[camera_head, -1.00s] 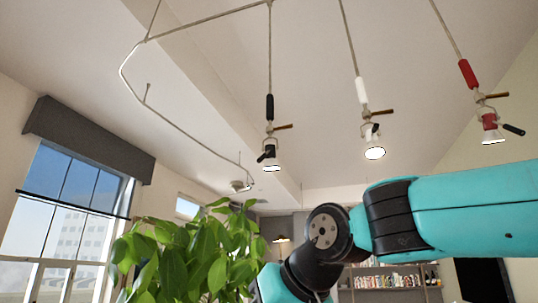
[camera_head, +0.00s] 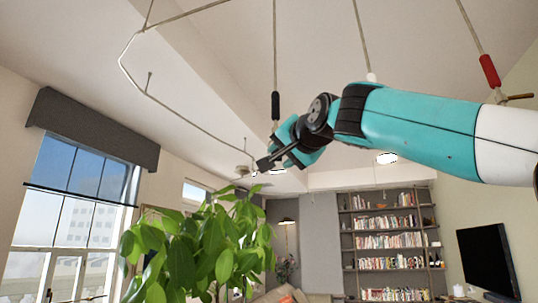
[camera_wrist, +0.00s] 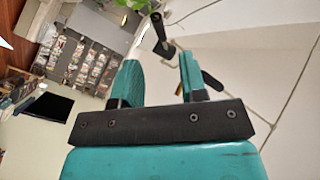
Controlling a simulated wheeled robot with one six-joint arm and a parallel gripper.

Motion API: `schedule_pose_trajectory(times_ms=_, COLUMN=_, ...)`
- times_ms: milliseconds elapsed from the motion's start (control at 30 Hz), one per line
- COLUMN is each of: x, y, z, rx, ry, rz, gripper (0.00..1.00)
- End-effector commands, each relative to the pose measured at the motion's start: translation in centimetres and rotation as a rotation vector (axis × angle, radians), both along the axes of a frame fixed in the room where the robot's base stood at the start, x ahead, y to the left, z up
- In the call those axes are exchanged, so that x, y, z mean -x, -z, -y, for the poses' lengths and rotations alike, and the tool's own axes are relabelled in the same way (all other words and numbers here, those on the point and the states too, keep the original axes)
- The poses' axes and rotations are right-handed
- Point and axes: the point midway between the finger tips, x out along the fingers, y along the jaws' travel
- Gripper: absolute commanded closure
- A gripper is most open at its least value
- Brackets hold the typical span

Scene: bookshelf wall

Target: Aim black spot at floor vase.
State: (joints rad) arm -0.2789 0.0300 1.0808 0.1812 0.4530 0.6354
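The black spot hangs from the ceiling on a thin rod with a black sleeve (camera_head: 275,105); in the head view my arm's end hides most of its head. In the wrist view a dark lamp part with a handle (camera_wrist: 157,28) shows just beyond my gripper (camera_wrist: 157,72), above the gap between its two teal fingers. The fingers are apart with nothing visibly held between them. Another dark piece shows right of the right finger; I cannot tell whether it touches. Thin branches (camera_head: 285,268) stand by the back wall; no floor vase can be made out.
A white spot (camera_head: 387,158) is partly behind my arm, and a red spot (camera_head: 490,72) hangs at the right. A leafy plant (camera_head: 195,250) fills the lower left. A ceiling rail (camera_head: 170,120), bookshelf (camera_head: 390,240) and dark screen (camera_head: 487,262) are also in view.

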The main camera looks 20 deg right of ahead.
Motion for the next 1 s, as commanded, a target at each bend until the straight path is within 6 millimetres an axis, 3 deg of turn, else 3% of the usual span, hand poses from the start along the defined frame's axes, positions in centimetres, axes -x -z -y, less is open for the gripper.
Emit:
schedule_pose_trajectory(times_ms=200, x=-4.9, y=-0.5, z=-0.5, rx=0.002, ry=0.001, rz=-0.005, gripper=0.61)
schedule_pose_trajectory(times_ms=400, x=-7.6, y=-0.3, z=-0.9, rx=0.001, ry=-0.001, rz=-0.002, gripper=0.61)
schedule_pose_trajectory(times_ms=833, x=-8.5, y=0.0, z=-1.0, rx=0.001, ry=-0.001, rz=-0.001, gripper=0.61)
schedule_pose_trajectory(times_ms=1000, x=-8.5, y=0.0, z=-1.0, rx=0.001, ry=0.000, rz=0.000, gripper=1.00)
